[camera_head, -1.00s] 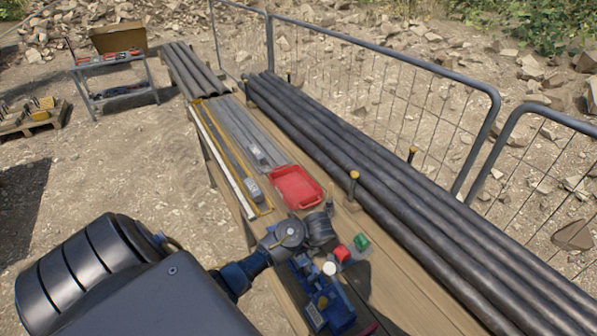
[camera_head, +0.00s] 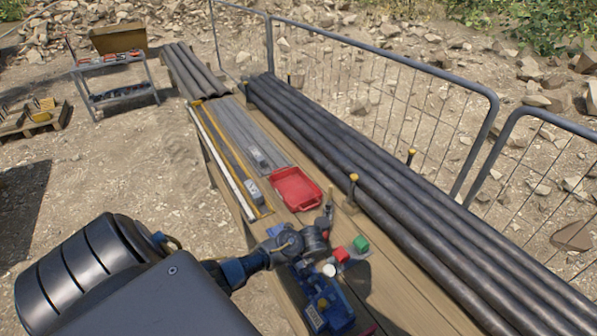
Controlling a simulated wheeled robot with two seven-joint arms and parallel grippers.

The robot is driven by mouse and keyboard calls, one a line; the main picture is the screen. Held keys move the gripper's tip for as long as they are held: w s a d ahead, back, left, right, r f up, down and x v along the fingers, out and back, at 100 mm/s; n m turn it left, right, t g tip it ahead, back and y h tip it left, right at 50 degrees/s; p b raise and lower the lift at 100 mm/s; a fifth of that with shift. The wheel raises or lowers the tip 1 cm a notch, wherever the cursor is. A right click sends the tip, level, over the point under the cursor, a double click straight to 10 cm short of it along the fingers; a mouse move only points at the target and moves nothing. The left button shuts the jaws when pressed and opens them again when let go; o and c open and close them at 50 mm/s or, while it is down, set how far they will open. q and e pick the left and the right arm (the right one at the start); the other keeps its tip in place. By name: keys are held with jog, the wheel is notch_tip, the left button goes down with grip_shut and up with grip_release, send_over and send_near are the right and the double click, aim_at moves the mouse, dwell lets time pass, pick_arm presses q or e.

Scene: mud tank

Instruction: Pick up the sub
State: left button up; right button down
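My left arm comes in from the lower left, over the near part of the wooden bench. Its wrist ends in a dark round part, and my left gripper (camera_head: 326,221) is at its far end, just short of the red tray. The fingers are small and dark, so I cannot tell if they are open or hold anything. I cannot identify the sub with certainty. Two small grey metal pieces lie on the bench left of the tray, a nearer one (camera_head: 252,191) and a farther one (camera_head: 258,158). My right gripper is not in view.
A red tray (camera_head: 296,188) lies on the bench (camera_head: 400,290). A blue device (camera_head: 332,306), a red block (camera_head: 341,254) and a green block (camera_head: 361,244) are near my wrist. Long dark pipes (camera_head: 380,190) line the right, before a wire fence (camera_head: 420,110).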

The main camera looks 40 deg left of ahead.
pick_arm(q)
grip_shut()
jog(key=shift+r, duration=0.1)
dwell(0.5)
